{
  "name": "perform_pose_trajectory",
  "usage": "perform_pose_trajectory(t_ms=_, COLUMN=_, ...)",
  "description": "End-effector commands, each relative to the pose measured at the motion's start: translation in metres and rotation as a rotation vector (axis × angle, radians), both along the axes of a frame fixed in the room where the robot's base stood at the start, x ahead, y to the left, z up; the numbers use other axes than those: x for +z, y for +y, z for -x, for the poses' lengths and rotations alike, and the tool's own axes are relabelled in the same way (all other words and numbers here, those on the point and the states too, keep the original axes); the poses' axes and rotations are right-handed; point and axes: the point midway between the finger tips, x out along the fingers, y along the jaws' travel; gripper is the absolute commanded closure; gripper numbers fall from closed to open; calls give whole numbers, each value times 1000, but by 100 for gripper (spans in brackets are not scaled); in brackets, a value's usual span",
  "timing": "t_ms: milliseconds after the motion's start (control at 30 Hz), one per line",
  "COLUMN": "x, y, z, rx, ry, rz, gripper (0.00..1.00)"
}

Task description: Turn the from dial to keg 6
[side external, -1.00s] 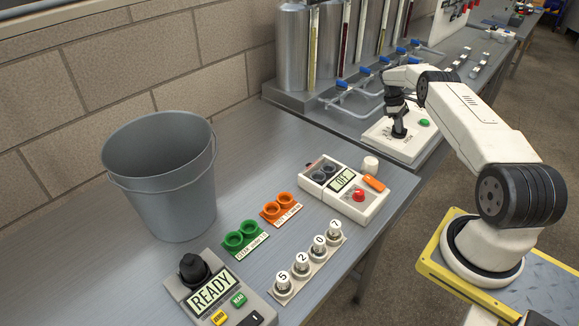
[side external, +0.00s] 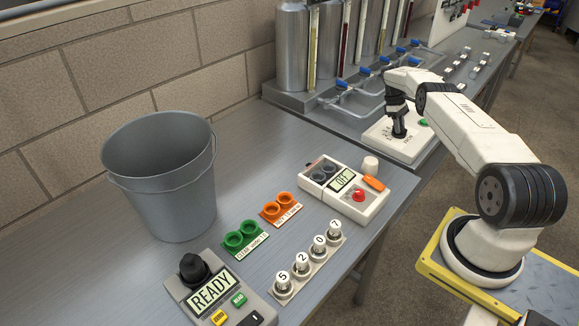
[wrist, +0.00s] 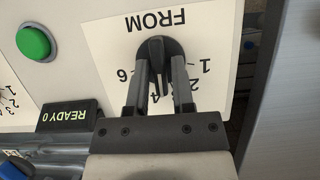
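The from dial (wrist: 157,48) is a black knob on a white plate marked FROM, upside down in the wrist view. The 6 is on its left and the 1 on its right; 2 and 4 show below, partly behind the fingers. My gripper (wrist: 158,68) has one finger on each side of the knob's ridge, close in, and seems shut on it. The fingers hide part of the scale, and I cannot read the dial's setting surely. In the side view my gripper (side external: 398,133) points down at the white panel (side external: 383,145), hiding the knob.
A green button (wrist: 33,42) and a small display reading READY 0 (wrist: 70,117) are beside the dial. Blue-handled valves and pipes (side external: 345,97) run behind the panel. The left table holds a grey bucket (side external: 165,190), an OFF box (side external: 345,190) and a READY box (side external: 212,290).

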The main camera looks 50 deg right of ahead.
Motion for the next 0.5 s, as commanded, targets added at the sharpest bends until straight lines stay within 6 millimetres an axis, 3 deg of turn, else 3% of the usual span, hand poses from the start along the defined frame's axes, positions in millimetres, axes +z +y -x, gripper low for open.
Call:
perform_pose_trajectory(t_ms=67, x=0, y=0, z=0, rx=0, ry=0, rz=0, gripper=47)
perform_pose_trajectory(t_ms=500, x=2, y=-1, z=-1, rx=1, ry=0, rz=2, gripper=47)
